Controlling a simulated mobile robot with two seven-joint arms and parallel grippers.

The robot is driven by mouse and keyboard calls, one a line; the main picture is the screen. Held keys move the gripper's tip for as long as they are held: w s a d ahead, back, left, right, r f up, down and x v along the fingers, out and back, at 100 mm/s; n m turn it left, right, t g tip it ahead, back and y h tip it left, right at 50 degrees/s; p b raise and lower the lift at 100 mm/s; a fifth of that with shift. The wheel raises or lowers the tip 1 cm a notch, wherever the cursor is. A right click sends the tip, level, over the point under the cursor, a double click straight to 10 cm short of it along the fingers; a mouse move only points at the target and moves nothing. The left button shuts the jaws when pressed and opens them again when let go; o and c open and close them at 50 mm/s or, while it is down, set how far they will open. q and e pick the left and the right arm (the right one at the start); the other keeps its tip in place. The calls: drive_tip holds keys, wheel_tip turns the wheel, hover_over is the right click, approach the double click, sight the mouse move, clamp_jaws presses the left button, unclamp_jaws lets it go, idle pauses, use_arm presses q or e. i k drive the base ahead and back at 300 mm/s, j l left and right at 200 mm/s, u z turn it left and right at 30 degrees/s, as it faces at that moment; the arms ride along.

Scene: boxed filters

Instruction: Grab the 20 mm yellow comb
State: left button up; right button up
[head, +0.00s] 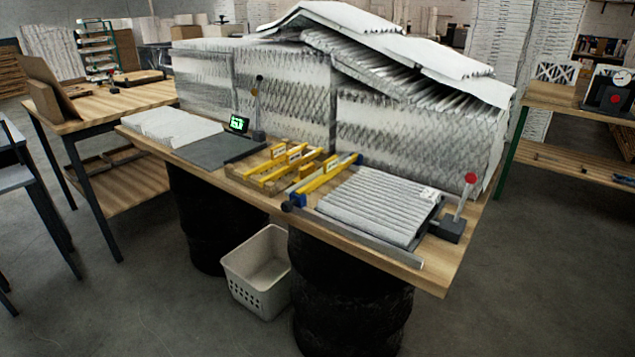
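Several yellow combs (283,168) lie side by side in a shallow wooden tray (262,189) near the middle of the workbench. Another long yellow bar (326,175), perhaps also a comb, lies just right of the tray with blue parts at its ends. Size markings are too small to read, so I cannot tell which comb is the 20 mm one. Neither of my grippers shows in the head view.
A pleated white filter (375,204) lies right of the combs, with a grey bar (350,236) along the front edge. A dark plate (208,150) and green-lit display (238,124) are left. Stacked filters (285,95) wall off the back. A white basket (257,272) stands below.

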sight(331, 167)
drive_tip(key=i+l+z, duration=0.2)
drive_tip(key=l+z, duration=0.25)
drive_tip(key=i+l+z, duration=0.1)
drive_tip(key=i+z, duration=0.2)
drive_tip(key=z, duration=0.15)
